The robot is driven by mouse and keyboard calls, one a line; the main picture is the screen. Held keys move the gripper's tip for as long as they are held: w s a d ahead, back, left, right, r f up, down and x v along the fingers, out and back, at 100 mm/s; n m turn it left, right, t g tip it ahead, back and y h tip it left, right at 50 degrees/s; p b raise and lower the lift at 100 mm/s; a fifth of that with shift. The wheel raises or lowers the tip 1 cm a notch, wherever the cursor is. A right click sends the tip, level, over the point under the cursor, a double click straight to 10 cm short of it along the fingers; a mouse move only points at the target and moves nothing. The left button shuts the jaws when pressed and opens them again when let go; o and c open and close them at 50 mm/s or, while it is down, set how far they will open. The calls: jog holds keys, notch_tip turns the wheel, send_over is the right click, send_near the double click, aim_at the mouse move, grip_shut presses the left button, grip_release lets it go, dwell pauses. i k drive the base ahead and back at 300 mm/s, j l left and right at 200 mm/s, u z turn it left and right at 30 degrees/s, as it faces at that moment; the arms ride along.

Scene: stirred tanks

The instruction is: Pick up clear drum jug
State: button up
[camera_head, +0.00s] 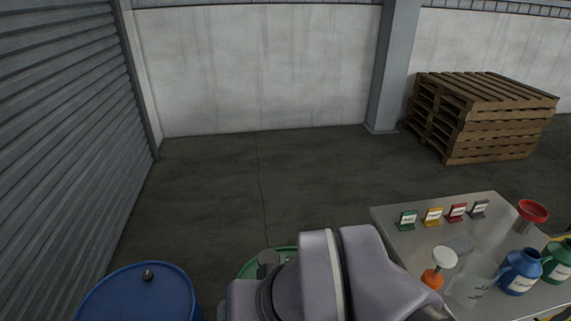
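A clear, see-through jug (474,286) stands on the grey metal table at the lower right. It is partly faint against the tabletop. It stands between an orange item with a round white top (433,279) on its left and a blue jug (520,273) on its right. My arm's grey links fill the bottom middle of the view, left of the table. My gripper is not visible, so its opening and its place relative to the jug cannot be seen.
The table (392,212) also holds several small coloured label stands, a red funnel (533,210) and a green jug (557,262). A blue drum (135,295) stands lower left; a green drum (252,267) is mostly behind my arm. Pallets (490,117) are stacked back right. The middle floor is clear.

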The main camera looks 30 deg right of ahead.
aim_at(478, 273)
jog(key=z, duration=2.55)
